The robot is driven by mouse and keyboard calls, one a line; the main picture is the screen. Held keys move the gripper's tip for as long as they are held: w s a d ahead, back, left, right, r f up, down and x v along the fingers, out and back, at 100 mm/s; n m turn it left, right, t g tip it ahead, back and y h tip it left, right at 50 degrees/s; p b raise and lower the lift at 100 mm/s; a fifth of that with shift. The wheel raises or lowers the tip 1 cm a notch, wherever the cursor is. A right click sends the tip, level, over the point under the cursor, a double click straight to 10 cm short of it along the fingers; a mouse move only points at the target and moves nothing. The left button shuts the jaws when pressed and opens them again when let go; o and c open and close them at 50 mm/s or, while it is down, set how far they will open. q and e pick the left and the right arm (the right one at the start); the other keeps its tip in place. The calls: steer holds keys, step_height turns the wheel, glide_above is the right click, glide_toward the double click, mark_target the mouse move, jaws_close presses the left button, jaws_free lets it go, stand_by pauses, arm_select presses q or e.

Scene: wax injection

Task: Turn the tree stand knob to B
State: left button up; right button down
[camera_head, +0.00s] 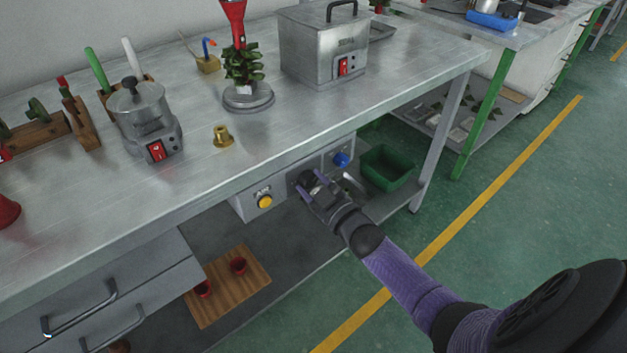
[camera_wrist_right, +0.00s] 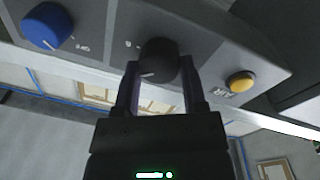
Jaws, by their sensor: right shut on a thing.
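The control panel (camera_head: 243,208) hangs under the front edge of the metal table. It bears a yellow button (camera_head: 265,201), a black knob (camera_wrist_right: 158,58) in the middle and a blue knob (camera_head: 341,159). My right gripper (camera_head: 316,184) reaches the panel from the front and is shut on the black knob, a finger on either side of it. In the wrist view, a light pointer mark shows on the black knob; the letters around it are too small to read. The tree stand (camera_head: 249,98), with a green wax tree and a red funnel, stands on the table. My left gripper is not in view.
A metal pot with a red switch (camera_head: 146,122), a steel box (camera_head: 322,50) and a brass piece (camera_head: 223,136) stand on the table. A green bin (camera_head: 388,168) is right of the panel. A wooden board (camera_head: 228,287) with red cups lies below. Drawers are at lower left.

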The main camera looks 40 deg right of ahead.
steer(key=m+p, duration=0.1)
steer(key=m, duration=0.3)
steer(key=shift+m, duration=0.3)
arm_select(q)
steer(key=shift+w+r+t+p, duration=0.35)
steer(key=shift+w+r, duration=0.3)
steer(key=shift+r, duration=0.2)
arm_select(e)
steer(key=shift+d+m, duration=0.1)
steer(key=shift+m, duration=1.8)
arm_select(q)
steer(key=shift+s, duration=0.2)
